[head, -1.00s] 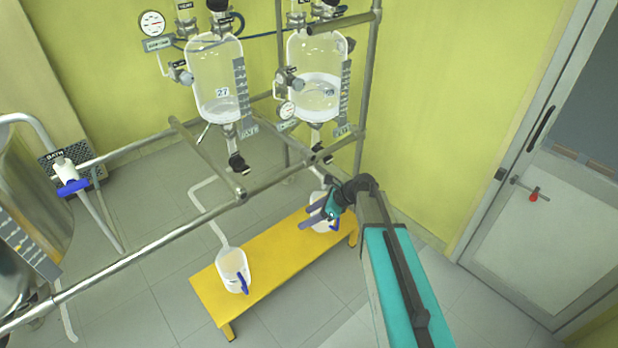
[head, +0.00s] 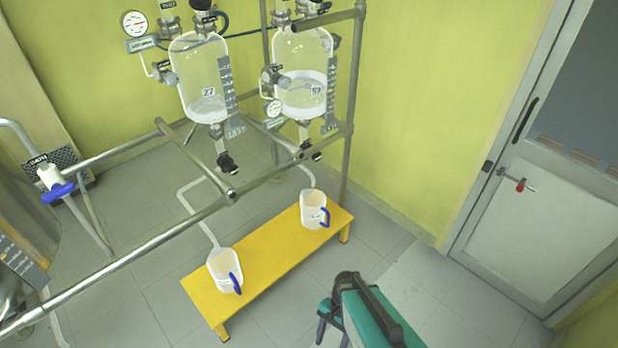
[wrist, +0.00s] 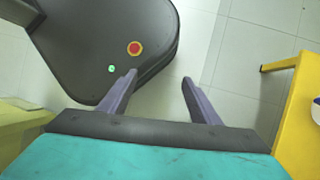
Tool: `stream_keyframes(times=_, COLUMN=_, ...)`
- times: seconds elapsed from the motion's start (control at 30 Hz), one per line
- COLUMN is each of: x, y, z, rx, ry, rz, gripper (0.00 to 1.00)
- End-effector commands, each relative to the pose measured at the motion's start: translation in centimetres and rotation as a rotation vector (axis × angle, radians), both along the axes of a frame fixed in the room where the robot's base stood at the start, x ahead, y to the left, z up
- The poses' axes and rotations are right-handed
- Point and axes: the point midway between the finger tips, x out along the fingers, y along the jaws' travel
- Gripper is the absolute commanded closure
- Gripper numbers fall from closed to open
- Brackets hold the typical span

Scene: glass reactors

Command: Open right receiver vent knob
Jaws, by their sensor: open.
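The right receiver (head: 303,95) is a clear glass vessel numbered 53, with white liquid in it, hung on the metal frame at the top of the head view. Black fittings and a valve (head: 272,78) sit on its left side, above a small gauge (head: 273,108). Its top fittings (head: 300,12) are partly cut off by the upper edge; I cannot tell which part is the vent knob. My gripper (head: 332,335) is low at the bottom of the head view, far below the receiver. In the wrist view my gripper (wrist: 160,77) is open and empty, over the floor.
A yellow bench (head: 265,248) below carries two white jugs with blue handles, (head: 313,210) and (head: 224,270). A rail (head: 170,237) crosses in front. A door (head: 540,190) is at right; floor before it is clear.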

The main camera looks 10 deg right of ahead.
Motion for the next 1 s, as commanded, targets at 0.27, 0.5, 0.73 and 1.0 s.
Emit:
stream_keyframes(times=0.27, x=-5.6, y=-3.4, z=-0.2, rx=0.056, ry=0.005, rz=0.449, gripper=0.43)
stream_keyframes(times=0.5, x=-6.6, y=-4.9, z=0.1, rx=0.134, ry=-0.004, rz=0.729, gripper=0.43)
stream_keyframes(times=0.73, x=-6.6, y=-4.8, z=0.1, rx=0.168, ry=-0.011, rz=0.815, gripper=0.43)
stream_keyframes(times=1.0, x=-6.6, y=-4.8, z=0.2, rx=0.168, ry=-0.011, rz=0.815, gripper=0.49)
